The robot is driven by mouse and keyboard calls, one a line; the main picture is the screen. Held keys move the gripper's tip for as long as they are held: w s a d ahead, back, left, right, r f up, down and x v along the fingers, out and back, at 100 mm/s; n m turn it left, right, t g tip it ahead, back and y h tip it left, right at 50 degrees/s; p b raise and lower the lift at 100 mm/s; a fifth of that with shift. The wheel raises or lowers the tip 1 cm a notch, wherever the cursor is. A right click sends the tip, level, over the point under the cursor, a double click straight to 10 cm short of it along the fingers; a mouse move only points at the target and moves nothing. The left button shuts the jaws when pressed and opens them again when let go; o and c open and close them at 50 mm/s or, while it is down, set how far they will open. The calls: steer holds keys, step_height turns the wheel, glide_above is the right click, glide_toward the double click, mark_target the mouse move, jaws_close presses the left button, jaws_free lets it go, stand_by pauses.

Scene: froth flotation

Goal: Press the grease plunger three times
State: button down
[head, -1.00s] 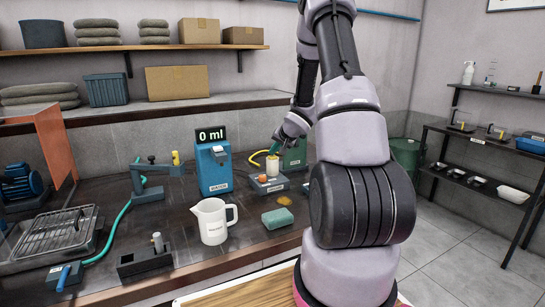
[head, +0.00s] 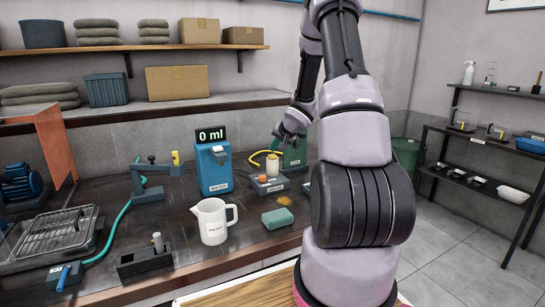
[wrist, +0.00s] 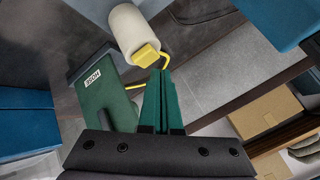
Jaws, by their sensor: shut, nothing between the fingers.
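No readable label marks the grease plunger. The likeliest candidate is the cream cylinder (head: 272,168), upright on a small grey unit (head: 266,186) with an orange button, on the bench. In the wrist view the cream cylinder (wrist: 126,30) has a yellow block at its end. My gripper (wrist: 163,78) is shut and empty, its green fingertips just beside the yellow block; I cannot tell whether they touch. In the head view my gripper (head: 277,143) is above and just behind the cylinder, its fingers partly hard to make out.
A green box (wrist: 101,81) labelled HOSE stands close by, with a yellow hose (wrist: 118,89) near it. On the bench are a blue water dispenser (head: 213,172) reading 0 ml, a white jug (head: 211,222) and a green sponge (head: 277,217).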

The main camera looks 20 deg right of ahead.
mark_target(273, 155)
steer(key=shift+r, duration=2.55)
stand_by(0.9)
steer(key=shift+w+a+r+m+g+h, duration=0.1)
steer(key=shift+r+m+h, duration=0.6)
steer(key=shift+m, duration=0.3)
steer(key=shift+s+a+r+m+g+h, duration=0.15)
steer(key=shift+r+m+h, duration=0.4)
steer(key=shift+m+h, duration=0.4)
steer(key=shift+w+a+r+m+g+h, duration=0.15)
steer(key=shift+r+m+h, duration=0.5)
steer(key=shift+m, duration=0.4)
steer(key=shift+d+f, duration=0.1)
steer(key=shift+f, duration=0.05)
steer(key=shift+f, duration=4.3)
